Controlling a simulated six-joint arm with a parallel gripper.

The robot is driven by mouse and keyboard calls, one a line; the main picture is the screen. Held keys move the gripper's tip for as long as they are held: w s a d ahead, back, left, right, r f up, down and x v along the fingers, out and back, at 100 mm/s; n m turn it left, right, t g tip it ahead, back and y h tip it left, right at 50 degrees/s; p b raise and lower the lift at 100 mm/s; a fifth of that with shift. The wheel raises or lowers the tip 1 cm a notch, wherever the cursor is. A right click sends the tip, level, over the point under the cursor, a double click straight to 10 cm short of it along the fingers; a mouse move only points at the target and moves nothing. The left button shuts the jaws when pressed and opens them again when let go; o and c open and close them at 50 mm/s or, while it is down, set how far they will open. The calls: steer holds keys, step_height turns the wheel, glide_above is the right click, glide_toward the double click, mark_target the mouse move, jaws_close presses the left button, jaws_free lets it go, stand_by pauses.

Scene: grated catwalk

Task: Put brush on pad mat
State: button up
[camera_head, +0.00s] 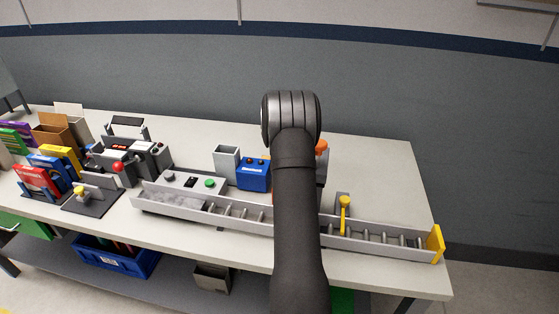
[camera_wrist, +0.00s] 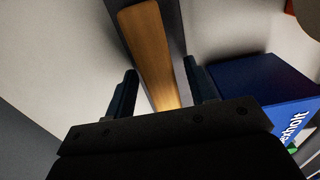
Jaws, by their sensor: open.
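A long flat wooden piece (camera_wrist: 148,42), which looks like the brush, shows in the wrist view between and beyond the fingers. My gripper (camera_wrist: 161,78) is open, with one finger on each side of the piece's near end; whether they touch it I cannot tell. A dark grey strip (camera_wrist: 175,28) runs along the piece's right side; whether it is the pad mat I cannot tell. In the head view my arm hides the gripper and the wooden piece. I cannot pick out the pad mat with certainty there.
A blue box (camera_wrist: 258,88) stands close to the right finger; a blue box (camera_head: 253,175) also shows left of my arm. A grey open cup (camera_head: 227,158) stands beside it. A long grey roller conveyor (camera_head: 381,240) with a yellow lever (camera_head: 345,214) lies in front. The table's back right is clear.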

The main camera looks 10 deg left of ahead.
step_height(320, 180, up, 12)
steer(key=shift+r, duration=0.15)
stand_by(0.5)
step_height(320, 180, down, 13)
steer(key=shift+r, duration=2.4)
